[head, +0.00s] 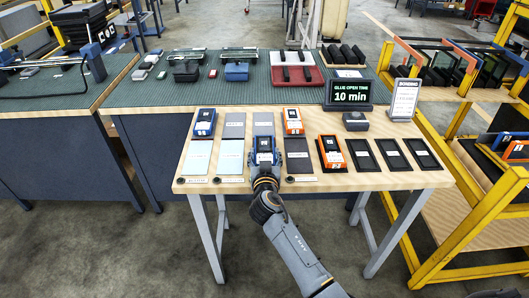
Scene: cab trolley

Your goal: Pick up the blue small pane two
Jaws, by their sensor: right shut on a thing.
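My right gripper (265,160) is over the front middle of the wooden table, its arm coming in from the bottom. It is shut on a small blue-framed pane with a dark middle (264,144), which I take to be blue small pane two; the fingers cover part of it, and I cannot tell whether it touches the table. Another blue-framed pane (204,123) lies at the table's back left. My left gripper is not in view.
Orange-framed panes (293,122) lie right of the gripper, one further back and one nearer (331,153). Light blue plates (197,158) lie left, dark plates (393,154) right. A "10 min" display (350,95) stands behind. A yellow trolley (455,225) stands at the right.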

